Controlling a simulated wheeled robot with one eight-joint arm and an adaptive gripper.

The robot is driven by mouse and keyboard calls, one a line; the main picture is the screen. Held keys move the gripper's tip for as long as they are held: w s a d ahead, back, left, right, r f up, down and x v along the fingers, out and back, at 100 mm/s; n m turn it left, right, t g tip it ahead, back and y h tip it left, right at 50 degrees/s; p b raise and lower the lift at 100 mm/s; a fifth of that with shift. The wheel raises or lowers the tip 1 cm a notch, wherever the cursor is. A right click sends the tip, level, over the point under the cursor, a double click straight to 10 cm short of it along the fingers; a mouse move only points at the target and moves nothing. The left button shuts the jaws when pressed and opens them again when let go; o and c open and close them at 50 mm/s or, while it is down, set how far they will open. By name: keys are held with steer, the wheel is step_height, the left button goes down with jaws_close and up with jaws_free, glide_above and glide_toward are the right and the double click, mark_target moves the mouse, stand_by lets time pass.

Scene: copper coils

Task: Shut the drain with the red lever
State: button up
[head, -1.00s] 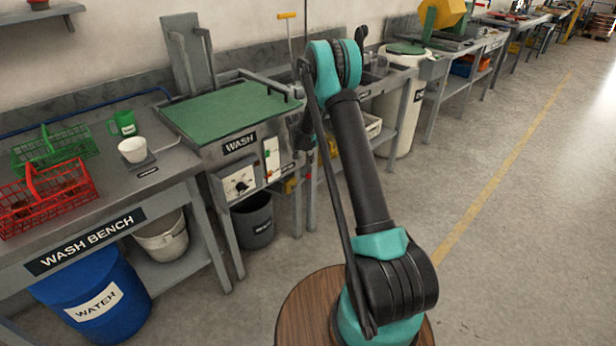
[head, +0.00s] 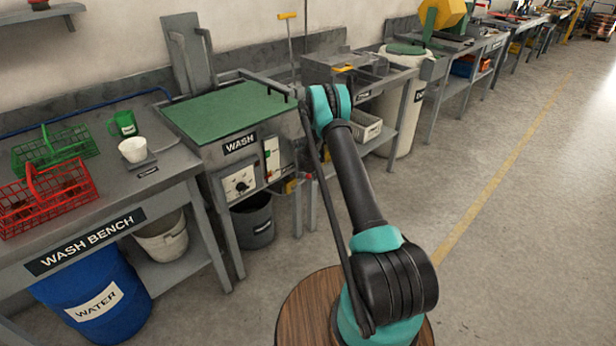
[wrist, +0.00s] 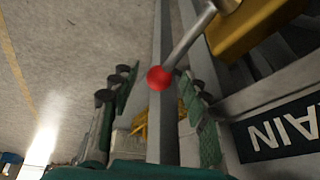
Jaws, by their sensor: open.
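The red ball knob (wrist: 159,78) of the lever shows in the wrist view, at the end of a bare metal rod (wrist: 192,40) that runs up and right toward a yellow body (wrist: 255,22). My gripper (wrist: 160,92) is open, one finger on each side of the knob in the picture; I cannot tell if either touches it. A dark label (wrist: 285,130) with part of a word, upside down, is at the right. In the head view a small yellow part (head: 291,186) shows under the right side of the wash machine (head: 240,145); my arm hides most of the gripper there.
Grey frame legs (head: 298,215) stand close to the arm, with a dark bucket (head: 253,220) below the machine. The wash bench (head: 165,190) with red (head: 45,205) and green baskets is at left. Open floor (head: 520,220) lies at right.

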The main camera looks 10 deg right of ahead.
steer(key=shift+f, duration=0.1)
jaws_close()
stand_by(0.4)
